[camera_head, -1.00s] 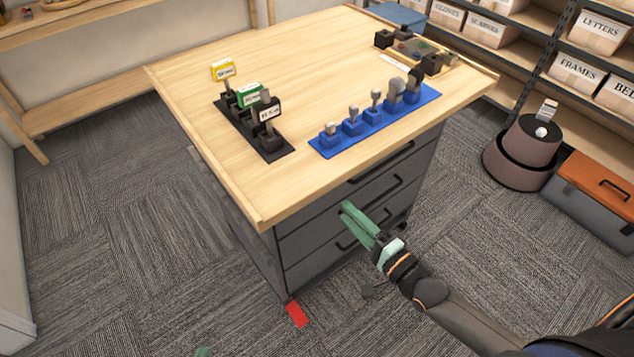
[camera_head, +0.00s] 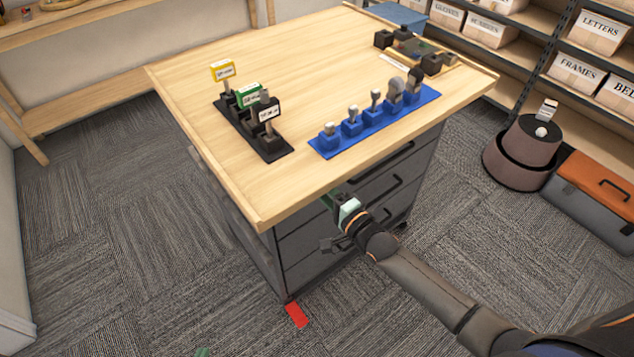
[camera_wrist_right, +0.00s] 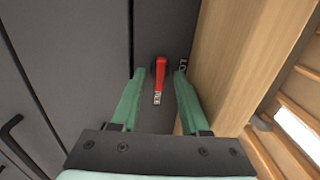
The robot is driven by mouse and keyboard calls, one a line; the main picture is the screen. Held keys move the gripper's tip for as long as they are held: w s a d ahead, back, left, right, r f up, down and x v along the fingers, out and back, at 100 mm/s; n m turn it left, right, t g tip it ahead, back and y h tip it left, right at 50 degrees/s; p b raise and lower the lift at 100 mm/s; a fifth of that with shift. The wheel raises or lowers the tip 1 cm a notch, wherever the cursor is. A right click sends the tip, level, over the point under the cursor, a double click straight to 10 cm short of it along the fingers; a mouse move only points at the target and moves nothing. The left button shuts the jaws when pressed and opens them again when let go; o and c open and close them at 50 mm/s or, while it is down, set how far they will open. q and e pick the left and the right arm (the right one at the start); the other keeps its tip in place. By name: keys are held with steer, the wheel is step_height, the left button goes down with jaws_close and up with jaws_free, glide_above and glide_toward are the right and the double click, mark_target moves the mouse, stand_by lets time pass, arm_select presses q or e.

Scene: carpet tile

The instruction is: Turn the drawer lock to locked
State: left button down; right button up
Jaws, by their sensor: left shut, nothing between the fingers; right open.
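The drawer lock is a red lever (camera_wrist_right: 160,76) on the dark cabinet front, just under the wooden tabletop, in the right wrist view. It points toward the bottom of the picture, with a small white label at its end. Partly hidden white letters show to its right, by the right finger. My right gripper (camera_wrist_right: 158,80) is open, its green fingers on either side of the lever with gaps. In the head view, my right gripper (camera_head: 333,200) is at the cabinet under the table edge, its tips hidden. Only a green bit of my left gripper (camera_head: 202,352) shows at the bottom edge.
The wooden tabletop (camera_head: 230,185) overhangs the cabinet. It carries a black stand (camera_head: 275,155) with tags and a blue rack (camera_head: 335,145) of stamp-like pieces. Black drawer handles (camera_head: 385,187) stick out below. A red patch (camera_head: 296,315) lies on the carpet.

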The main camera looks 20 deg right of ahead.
jaws_close()
stand_by(0.8)
steer(key=shift+n+p, duration=0.9)
steer(key=shift+n, duration=8.1)
